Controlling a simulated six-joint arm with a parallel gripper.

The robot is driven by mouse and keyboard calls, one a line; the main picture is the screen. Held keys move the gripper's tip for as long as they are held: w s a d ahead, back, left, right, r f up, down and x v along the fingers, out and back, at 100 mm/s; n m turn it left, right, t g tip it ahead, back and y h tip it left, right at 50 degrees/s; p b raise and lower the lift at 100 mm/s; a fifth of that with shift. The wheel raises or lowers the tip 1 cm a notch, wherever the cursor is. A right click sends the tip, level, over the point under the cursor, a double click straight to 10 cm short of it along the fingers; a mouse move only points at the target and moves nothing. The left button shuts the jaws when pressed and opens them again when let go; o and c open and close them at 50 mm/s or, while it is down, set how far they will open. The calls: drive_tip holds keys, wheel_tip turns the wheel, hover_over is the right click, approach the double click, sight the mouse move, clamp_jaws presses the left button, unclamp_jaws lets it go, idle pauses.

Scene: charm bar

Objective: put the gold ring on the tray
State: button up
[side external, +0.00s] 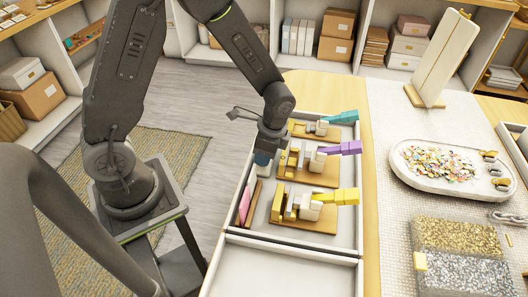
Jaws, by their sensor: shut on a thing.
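My gripper (265,150) is low over the back left part of a white-walled bin. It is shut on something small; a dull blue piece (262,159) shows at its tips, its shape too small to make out. A white oval tray (428,188) lies on the pale mat to the right, well apart from my gripper. It holds a pile of pastel charms (436,162) and small gold-coloured pieces (488,155) at its right end. I cannot tell whether any of these is the gold ring.
A pink piece (245,205) leans at the bin's left. A white upright stand (437,60) is behind the tray, a glittery box (458,250) in front. The front bin (280,272) looks empty.

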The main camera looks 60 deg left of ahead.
drive_tip(key=shift+f, duration=0.45)
idle(0.6)
drive_tip(key=o, duration=0.9)
drive_tip(key=shift+o, duration=0.2)
wheel_tip(320, 180, up, 14)
drive_tip(key=w+d, duration=0.2)
drive_tip(key=shift+f, duration=0.2)
drive_tip(key=s+r+n+t+h, duration=0.1)
drive_tip(key=s+r+n+t, duration=0.6)
drive_tip(key=s, duration=0.6)
wheel_tip(320, 180, up, 4)
drive_tip(key=shift+s+f+n+h, duration=0.15)
drive_tip(key=shift+s+n+h, duration=0.15)
drive_tip(key=shift+n, duration=0.7)
